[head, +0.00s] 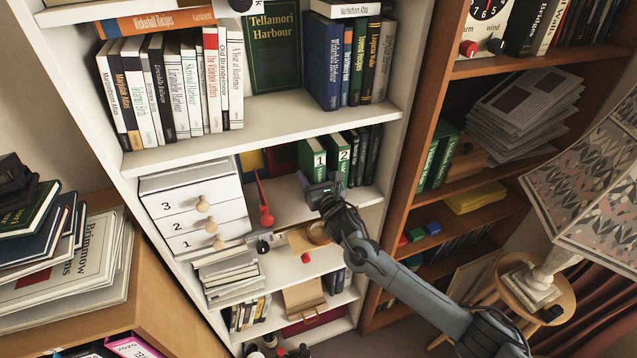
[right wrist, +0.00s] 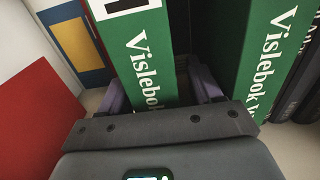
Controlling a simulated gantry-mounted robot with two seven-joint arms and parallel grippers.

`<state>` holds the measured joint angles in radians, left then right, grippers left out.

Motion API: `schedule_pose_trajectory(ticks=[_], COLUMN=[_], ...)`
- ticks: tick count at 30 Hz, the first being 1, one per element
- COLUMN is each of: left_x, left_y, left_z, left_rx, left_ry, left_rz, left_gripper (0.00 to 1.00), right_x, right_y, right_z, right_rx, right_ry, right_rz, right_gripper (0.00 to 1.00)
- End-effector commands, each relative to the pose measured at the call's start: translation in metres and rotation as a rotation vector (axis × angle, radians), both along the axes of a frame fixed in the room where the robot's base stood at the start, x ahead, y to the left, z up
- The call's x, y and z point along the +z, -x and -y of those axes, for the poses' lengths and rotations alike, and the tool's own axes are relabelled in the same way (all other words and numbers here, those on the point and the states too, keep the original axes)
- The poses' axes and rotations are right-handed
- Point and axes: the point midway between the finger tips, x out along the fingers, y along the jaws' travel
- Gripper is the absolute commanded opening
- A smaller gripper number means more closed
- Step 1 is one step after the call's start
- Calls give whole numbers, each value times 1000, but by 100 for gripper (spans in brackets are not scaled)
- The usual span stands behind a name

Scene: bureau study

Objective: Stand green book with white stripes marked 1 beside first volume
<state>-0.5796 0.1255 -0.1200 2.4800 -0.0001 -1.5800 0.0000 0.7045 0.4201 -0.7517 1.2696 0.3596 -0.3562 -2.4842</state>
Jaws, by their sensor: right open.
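The green book marked 1 (head: 312,160) stands upright on the white bookcase's middle shelf, its spine facing out. In the right wrist view its spine (right wrist: 148,55) reads "Vislebok". A matching green book marked 2 (head: 338,154) stands to its right, and it also shows in the right wrist view (right wrist: 268,55) with a gap between the two. My right gripper (head: 322,190) is at the lower front of book 1. Its fingers (right wrist: 160,92) are open, one on each side of the spine; I cannot tell whether they touch it. My left gripper is not in view.
Dark books (head: 365,155) stand right of book 2. A red object (head: 265,213) stands left of my gripper, and a white drawer box (head: 195,205) fills the shelf's left. The shelf board above (head: 270,118) limits height. Some shelf is bare left of book 1.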

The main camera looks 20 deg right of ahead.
Motion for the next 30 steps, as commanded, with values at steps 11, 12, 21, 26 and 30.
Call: schedule_pose_trajectory(ticks=[11, 12, 21, 26, 30], left_x=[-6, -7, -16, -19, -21], left_y=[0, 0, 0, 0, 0], left_z=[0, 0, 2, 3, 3], left_rx=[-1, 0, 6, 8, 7], left_ry=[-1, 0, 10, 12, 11], left_rz=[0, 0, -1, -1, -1], left_gripper=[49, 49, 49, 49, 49], right_x=[-1, -1, -1, 0, 0], right_y=[36, 42, 90, 109, 117], right_z=[0, 0, 0, 0, -1], right_rx=[2, 2, 2, 1, 1], right_ry=[1, 2, 1, 0, 0], right_rz=[0, 0, 0, 1, -1], right_gripper=[64, 64, 64, 64, 64])
